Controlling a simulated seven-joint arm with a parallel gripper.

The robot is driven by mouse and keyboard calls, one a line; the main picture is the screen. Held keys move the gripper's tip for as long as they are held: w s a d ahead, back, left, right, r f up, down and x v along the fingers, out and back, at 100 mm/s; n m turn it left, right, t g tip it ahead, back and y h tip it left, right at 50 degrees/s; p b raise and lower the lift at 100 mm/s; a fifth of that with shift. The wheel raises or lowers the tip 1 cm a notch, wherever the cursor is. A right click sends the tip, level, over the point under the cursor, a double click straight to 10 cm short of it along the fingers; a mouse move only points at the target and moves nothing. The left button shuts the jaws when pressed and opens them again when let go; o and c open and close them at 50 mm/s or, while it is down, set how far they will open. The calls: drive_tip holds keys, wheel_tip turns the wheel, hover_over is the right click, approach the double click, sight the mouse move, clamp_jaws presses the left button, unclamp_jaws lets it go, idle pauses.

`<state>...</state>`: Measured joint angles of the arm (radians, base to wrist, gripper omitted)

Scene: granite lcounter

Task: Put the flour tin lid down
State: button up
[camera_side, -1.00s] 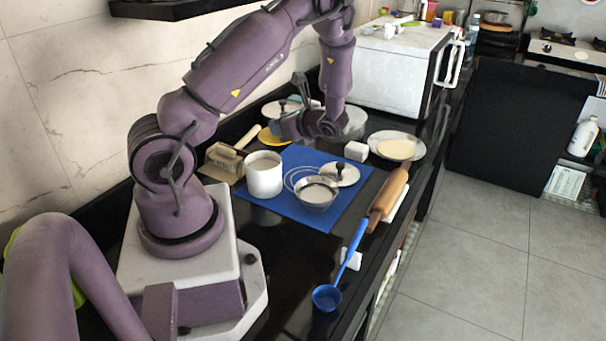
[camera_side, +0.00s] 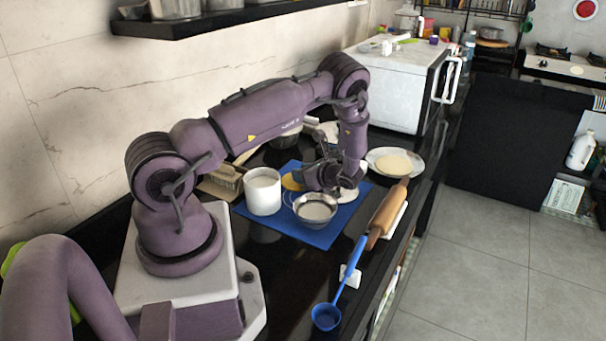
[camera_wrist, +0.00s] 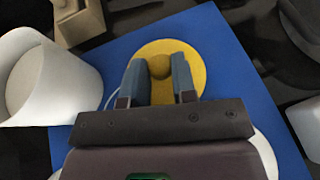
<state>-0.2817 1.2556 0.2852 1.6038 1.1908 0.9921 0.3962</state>
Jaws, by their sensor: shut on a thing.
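My gripper (camera_side: 303,181) is shut on the knob of a round yellow lid (camera_side: 290,183). In the wrist view the yellow lid (camera_wrist: 192,60) lies flat between the fingers (camera_wrist: 160,85), over the blue mat (camera_wrist: 228,65). I cannot tell whether it touches the mat. In the side view the mat (camera_side: 318,237) is partly covered by my arm. The open white tin (camera_side: 263,192) stands left of the lid, apart from it; it also shows in the wrist view (camera_wrist: 60,85).
A metal bowl (camera_side: 316,210) stands on the mat, just in front of my gripper. A plate (camera_side: 410,166) stands behind right; a rolling pin (camera_side: 388,212) and blue ladle (camera_side: 345,270) lie at right.

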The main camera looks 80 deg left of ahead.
drive_tip(key=shift+f, duration=0.3)
drive_tip(key=o, duration=0.9)
drive_tip(key=shift+d, duration=0.1)
